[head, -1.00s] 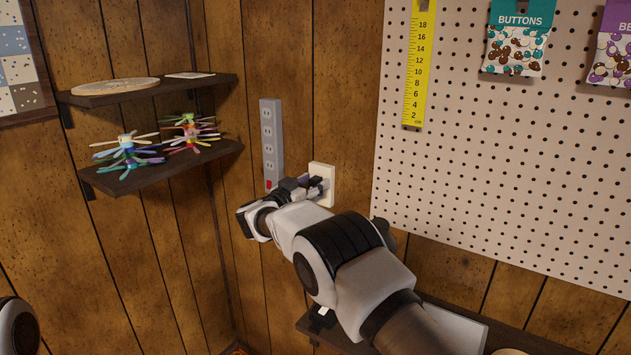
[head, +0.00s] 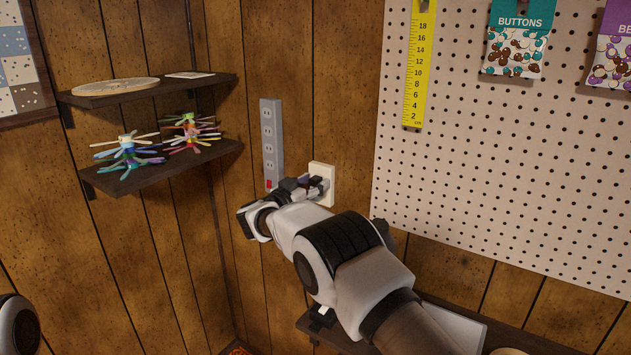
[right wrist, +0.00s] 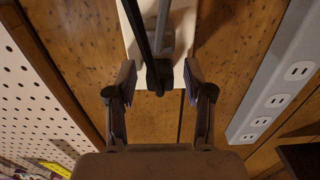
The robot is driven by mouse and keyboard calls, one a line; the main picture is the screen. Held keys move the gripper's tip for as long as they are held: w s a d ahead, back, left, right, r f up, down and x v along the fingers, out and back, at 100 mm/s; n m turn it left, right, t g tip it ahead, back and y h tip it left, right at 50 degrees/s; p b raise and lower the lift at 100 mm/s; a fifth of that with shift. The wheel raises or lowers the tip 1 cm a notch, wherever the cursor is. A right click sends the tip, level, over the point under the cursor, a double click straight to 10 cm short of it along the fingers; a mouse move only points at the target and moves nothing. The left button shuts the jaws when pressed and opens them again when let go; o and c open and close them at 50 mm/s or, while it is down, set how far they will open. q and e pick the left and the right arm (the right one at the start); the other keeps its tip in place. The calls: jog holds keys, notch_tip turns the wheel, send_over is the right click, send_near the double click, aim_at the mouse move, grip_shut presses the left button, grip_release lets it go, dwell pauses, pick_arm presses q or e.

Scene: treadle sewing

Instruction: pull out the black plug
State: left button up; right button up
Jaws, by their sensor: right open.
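The black plug (right wrist: 159,76) shows in the right wrist view at the white wall outlet plate (right wrist: 133,45), with a black cord running up from it. A grey cord (right wrist: 183,35) runs close beside it. My right gripper (right wrist: 161,88) is open, with one finger on each side of the black plug and gaps visible between. In the head view my right gripper (head: 315,186) is at the outlet plate (head: 327,175) on the wood wall, and it hides the plug there. My left gripper is out of view.
A grey power strip (head: 271,145) is mounted on the wall just left of the outlet. A pegboard (head: 480,150) covers the wall at the right. A dark ledge (head: 335,338) lies below my right arm.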

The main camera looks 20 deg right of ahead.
aim_at(312, 184)
dwell(0.4)
jog(key=shift+p, duration=0.35)
grip_shut()
jog(key=shift+s+a, duration=0.1)
jog(key=shift+a, duration=0.05)
jog(key=shift+s+a, duration=0.1)
jog(key=shift+a, duration=0.05)
jog(key=shift+s+a+p, duration=0.35)
jog(key=shift+a+p, duration=0.05)
jog(key=shift+a, duration=0.1)
jog(key=shift+p+v, duration=0.95)
jog(key=shift+v, duration=1.1)
